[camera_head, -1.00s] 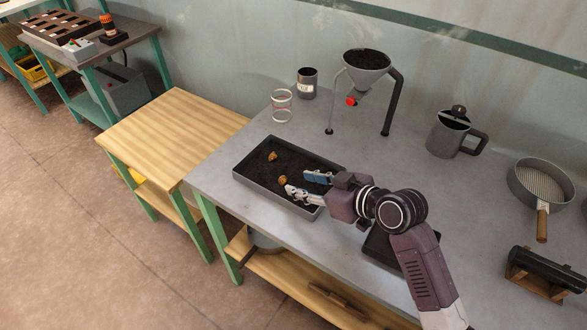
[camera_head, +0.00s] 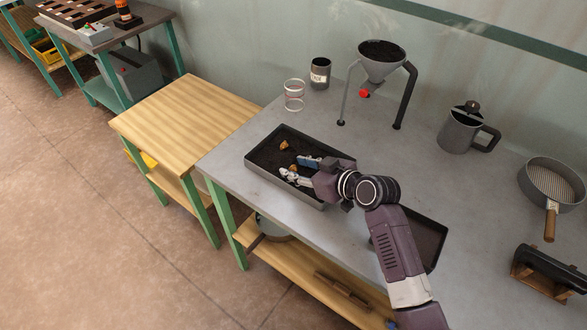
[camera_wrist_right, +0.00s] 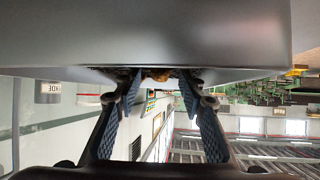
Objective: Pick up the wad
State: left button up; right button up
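Two small brown wads lie on dark grounds in a grey tray (camera_head: 315,205) in the head view. One wad (camera_head: 284,145) is near the tray's far left; the other wad (camera_head: 293,168) is at my right gripper (camera_head: 294,168). My right gripper reaches into the tray from the right, its two fingers apart on either side of this wad. The wrist view shows the open fingers (camera_wrist_right: 160,92) with the brown wad (camera_wrist_right: 158,75) between and beyond their tips. The tray wall hides part of it. I cannot tell if the fingers touch it. My left gripper is out of view.
A glass (camera_head: 294,95), a dark canister (camera_head: 320,73) and a funnel stand (camera_head: 381,62) stand behind the tray. A black tray (camera_head: 428,240) lies beside my right arm.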

jog(key=c, duration=0.8)
jog(key=shift+o, duration=0.2)
jog(key=shift+r, duration=0.1)
